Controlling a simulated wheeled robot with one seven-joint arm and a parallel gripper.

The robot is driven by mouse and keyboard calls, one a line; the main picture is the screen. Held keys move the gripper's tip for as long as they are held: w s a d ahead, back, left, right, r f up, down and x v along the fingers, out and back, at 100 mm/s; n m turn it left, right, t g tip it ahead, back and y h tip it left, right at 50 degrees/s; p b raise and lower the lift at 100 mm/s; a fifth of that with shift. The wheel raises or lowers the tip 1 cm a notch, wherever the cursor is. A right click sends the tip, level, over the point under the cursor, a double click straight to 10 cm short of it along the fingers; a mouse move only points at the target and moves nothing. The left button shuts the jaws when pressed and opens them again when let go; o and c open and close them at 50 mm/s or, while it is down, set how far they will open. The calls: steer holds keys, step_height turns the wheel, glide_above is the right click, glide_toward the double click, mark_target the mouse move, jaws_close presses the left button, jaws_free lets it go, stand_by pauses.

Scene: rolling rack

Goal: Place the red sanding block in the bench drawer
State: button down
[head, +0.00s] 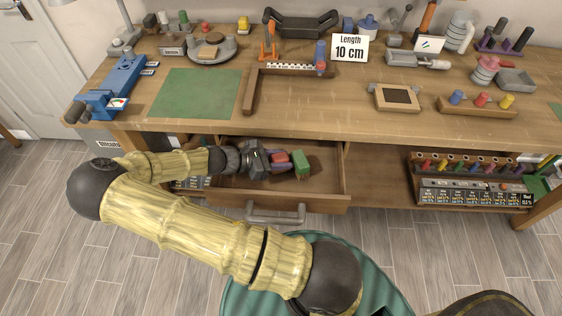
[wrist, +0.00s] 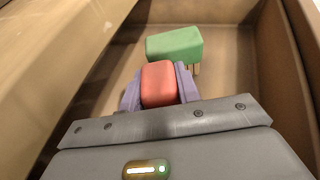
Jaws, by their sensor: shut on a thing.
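The red sanding block (wrist: 159,84) sits between the purple fingers of my gripper (wrist: 160,86) in the wrist view. My gripper is shut on it. In the head view the red block (head: 281,158) shows at the end of my gripper (head: 279,162), inside the open bench drawer (head: 325,184). A green block (wrist: 175,45) lies in the drawer just beyond the red one; it also shows in the head view (head: 301,165). I cannot tell whether the red block touches the drawer floor.
The drawer is pulled out under the workbench (head: 320,118), with its handle (head: 276,215) at the front. The drawer's right part is bare. A rack of several coloured-handled tools (head: 470,185) stands on the lower shelf at the right.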

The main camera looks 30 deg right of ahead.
steer(key=shift+w+f, duration=0.1)
steer(key=shift+f, duration=0.6)
steer(key=shift+d, duration=0.1)
steer(key=c, duration=0.8)
jaws_free()
steer(key=shift+c, duration=0.2)
steer(key=shift+s, duration=0.2)
steer(key=shift+a+r, duration=0.1)
steer(key=shift+a, duration=0.15)
steer(key=v, duration=1.1)
steer(key=shift+w+a+r, duration=0.1)
steer(key=shift+a+r, duration=0.05)
steer(key=shift+a, duration=0.2)
